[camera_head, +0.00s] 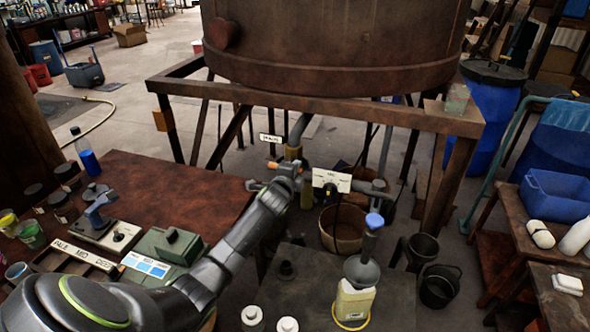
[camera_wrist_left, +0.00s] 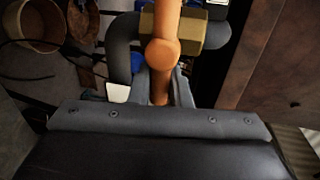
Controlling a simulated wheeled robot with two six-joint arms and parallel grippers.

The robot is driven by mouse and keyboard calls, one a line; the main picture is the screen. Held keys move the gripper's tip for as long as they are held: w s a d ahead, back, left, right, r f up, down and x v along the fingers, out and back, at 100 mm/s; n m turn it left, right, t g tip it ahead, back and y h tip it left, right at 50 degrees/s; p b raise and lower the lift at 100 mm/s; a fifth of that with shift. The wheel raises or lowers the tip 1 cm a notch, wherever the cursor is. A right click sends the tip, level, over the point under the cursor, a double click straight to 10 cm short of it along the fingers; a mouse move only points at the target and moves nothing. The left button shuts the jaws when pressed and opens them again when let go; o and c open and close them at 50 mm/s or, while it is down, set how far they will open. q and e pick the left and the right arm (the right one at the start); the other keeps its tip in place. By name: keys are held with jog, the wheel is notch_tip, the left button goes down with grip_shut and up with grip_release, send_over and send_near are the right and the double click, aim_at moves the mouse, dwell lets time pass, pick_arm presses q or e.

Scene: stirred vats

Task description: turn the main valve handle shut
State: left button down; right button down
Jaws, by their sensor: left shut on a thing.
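The orange valve handle (camera_wrist_left: 163,48) runs down the middle of the left wrist view, in front of a brass valve body (camera_wrist_left: 190,32) on a dark pipe (camera_wrist_left: 124,50). My left gripper (camera_wrist_left: 163,88) is shut on the lower part of the handle, one grey finger on each side. In the head view the brass valve (camera_head: 293,153) sits under the big vat, and my left gripper (camera_head: 287,172) reaches it from the lower left. Only small orange parts of the handle show there, the rest being hidden by the gripper. My right gripper is in neither view.
A rusty frame (camera_head: 330,108) carries the vat (camera_head: 335,45) just above the valve. A white label plate (camera_head: 331,181) stands right of the gripper. A funnel on a yellowish bottle (camera_head: 354,302) stands front right. A brown table (camera_head: 165,190) with jars is at left.

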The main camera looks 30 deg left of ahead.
pick_arm(q)
jog(key=shift+f, duration=0.1)
jog(key=c, duration=1.4)
grip_release()
jog(key=v, duration=1.7)
jog(key=shift+s, duration=0.25)
